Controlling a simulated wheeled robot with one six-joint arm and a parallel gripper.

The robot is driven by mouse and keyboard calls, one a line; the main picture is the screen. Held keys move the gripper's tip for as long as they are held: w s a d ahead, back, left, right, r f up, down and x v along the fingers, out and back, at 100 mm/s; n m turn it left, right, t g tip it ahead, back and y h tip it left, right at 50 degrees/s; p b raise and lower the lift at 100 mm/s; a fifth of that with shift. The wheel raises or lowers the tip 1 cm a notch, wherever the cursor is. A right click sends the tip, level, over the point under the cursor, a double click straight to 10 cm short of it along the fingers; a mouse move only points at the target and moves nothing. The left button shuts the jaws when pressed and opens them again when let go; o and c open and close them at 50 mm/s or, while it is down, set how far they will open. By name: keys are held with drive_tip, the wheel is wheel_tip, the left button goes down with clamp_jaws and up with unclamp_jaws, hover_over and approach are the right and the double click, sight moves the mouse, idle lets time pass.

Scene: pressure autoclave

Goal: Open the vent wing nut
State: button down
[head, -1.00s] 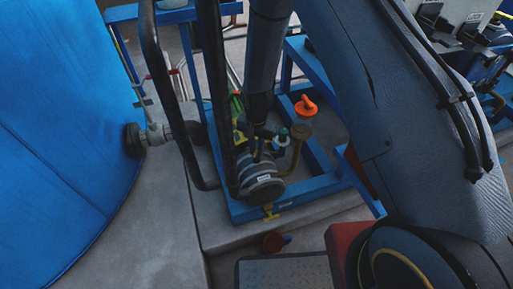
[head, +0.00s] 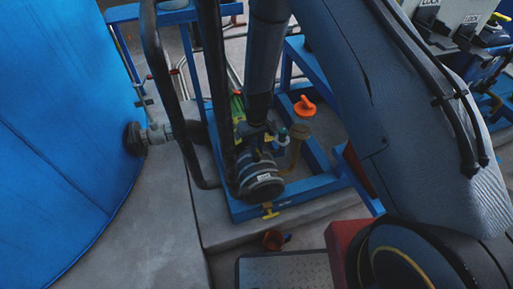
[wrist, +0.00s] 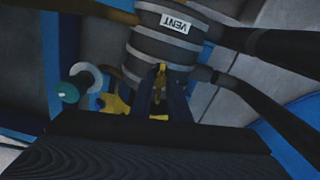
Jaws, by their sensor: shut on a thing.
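A grey ribbed cylinder (wrist: 152,45) fills the upper middle of the wrist view and bears a white VENT label (wrist: 176,22), upside down there. A yellow piece, which I take for the vent wing nut (wrist: 161,77), stands at its near side. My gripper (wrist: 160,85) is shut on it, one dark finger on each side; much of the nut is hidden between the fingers. In the head view the cylinder (head: 263,186) is low in a blue frame, and my gripper (head: 257,140) reaches down just behind it. The nut is not clear there.
A large blue tank (head: 60,130) stands at left. The blue frame (head: 300,196) surrounds the cylinder closely. An orange-topped brown pipe (head: 300,130) rises at right. Dark vertical pipes (head: 212,85) stand close left of my arm. A yellow handle (head: 270,211) is at the frame's front.

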sight(257, 151)
drive_tip(key=shift+n, duration=0.7)
drive_tip(key=c, duration=1.7)
unclamp_jaws()
wheel_tip(257, 151, up, 8)
drive_tip(key=shift+f, duration=0.2)
drive_tip(key=shift+r, duration=0.15)
